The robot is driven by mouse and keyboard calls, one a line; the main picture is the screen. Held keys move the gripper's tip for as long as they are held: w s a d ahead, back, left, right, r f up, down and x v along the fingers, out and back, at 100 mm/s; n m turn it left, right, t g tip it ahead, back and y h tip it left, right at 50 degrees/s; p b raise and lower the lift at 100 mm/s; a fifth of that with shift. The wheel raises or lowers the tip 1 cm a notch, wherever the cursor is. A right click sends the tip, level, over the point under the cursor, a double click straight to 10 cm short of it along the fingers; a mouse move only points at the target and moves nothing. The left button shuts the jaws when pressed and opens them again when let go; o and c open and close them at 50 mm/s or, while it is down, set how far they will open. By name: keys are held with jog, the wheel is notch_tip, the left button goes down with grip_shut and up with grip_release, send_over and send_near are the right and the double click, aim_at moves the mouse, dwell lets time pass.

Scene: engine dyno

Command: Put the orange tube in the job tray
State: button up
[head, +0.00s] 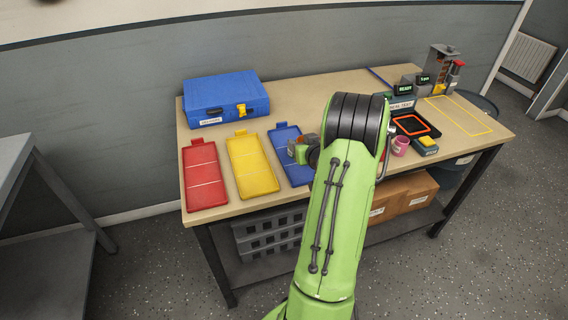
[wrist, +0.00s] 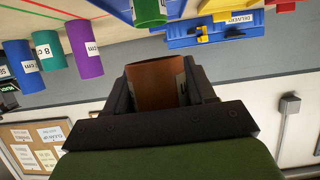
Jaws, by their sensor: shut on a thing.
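In the wrist view, which is upside down, my gripper (wrist: 161,92) is shut on an orange-brown tube (wrist: 158,84) with a white label at its right side. The tube is between the two dark fingers. In the head view, my gripper (head: 303,150) is mostly hidden by my arm, above or beside the blue tray (head: 287,141). A yellow tray (head: 252,166) and a red tray (head: 201,173) lie to its left. I cannot read which tray is the job tray.
A blue case (head: 225,99) stands behind the trays. The wrist view shows green (wrist: 149,10), purple (wrist: 84,48), teal (wrist: 48,50) and blue (wrist: 18,58) tubes. A pink cup (head: 400,146) and a test fixture (head: 410,125) stand at right.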

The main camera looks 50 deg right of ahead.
aim_at(303, 168)
jog(key=f, duration=0.2)
jog(key=f+b, duration=0.1)
jog(key=f, duration=0.2)
jog(key=f+b, duration=0.1)
jog(key=f, duration=0.2)
jog(key=shift+s+d+f, duration=0.15)
jog(key=shift+d, duration=0.15)
jog(key=o, duration=1.1)
